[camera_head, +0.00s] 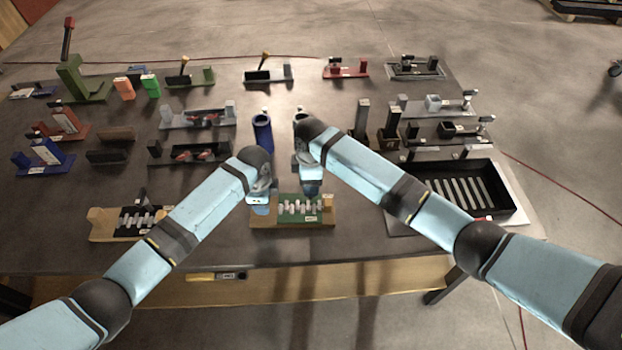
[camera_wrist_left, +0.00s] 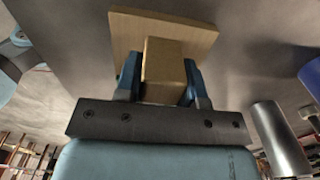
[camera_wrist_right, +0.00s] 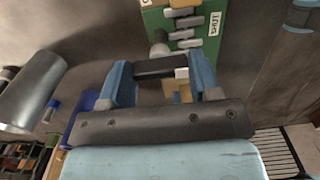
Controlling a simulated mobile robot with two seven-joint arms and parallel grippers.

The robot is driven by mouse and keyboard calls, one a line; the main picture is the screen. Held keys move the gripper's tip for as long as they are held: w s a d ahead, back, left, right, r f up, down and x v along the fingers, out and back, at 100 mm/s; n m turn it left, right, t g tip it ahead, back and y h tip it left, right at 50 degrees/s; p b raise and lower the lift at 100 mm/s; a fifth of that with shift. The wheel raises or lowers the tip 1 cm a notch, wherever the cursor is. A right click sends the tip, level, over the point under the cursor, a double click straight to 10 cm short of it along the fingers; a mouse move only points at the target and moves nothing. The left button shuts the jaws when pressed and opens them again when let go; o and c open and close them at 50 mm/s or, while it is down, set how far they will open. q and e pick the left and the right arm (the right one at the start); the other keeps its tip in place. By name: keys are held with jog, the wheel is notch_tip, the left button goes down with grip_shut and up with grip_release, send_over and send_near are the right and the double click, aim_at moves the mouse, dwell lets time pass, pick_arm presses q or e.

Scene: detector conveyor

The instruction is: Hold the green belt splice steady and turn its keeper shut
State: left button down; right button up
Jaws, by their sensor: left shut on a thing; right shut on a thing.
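The green belt splice (camera_head: 291,215) sits on a wooden base at the front middle of the table, with a row of grey lugs along it. It shows at the top of the right wrist view (camera_wrist_right: 185,48), with a white label. My left gripper (camera_head: 261,203) is shut on the wooden end block (camera_wrist_left: 163,72) at the base's left end. My right gripper (camera_head: 311,190) is shut at the splice's far side on the keeper (camera_wrist_right: 160,67), a dark bar with a pale tip lying across between the fingers. The keeper is hidden in the head view.
A similar black splice (camera_head: 136,221) on a wooden base lies to the left. A blue cylinder (camera_head: 262,132) stands behind my left gripper, with a grey cylinder beside it, partly covered by my right arm. A black slotted tray (camera_head: 500,182) lies at right. The table's front edge is close.

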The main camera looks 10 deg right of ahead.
jog(key=o, duration=0.9)
jog(key=shift+o, duration=0.2)
jog(key=shift+r, duration=0.1)
notch_tip(320, 180, up, 12)
pick_arm(q)
jog(key=c, duration=0.6)
grip_release()
jog(key=shift+c, duration=0.2)
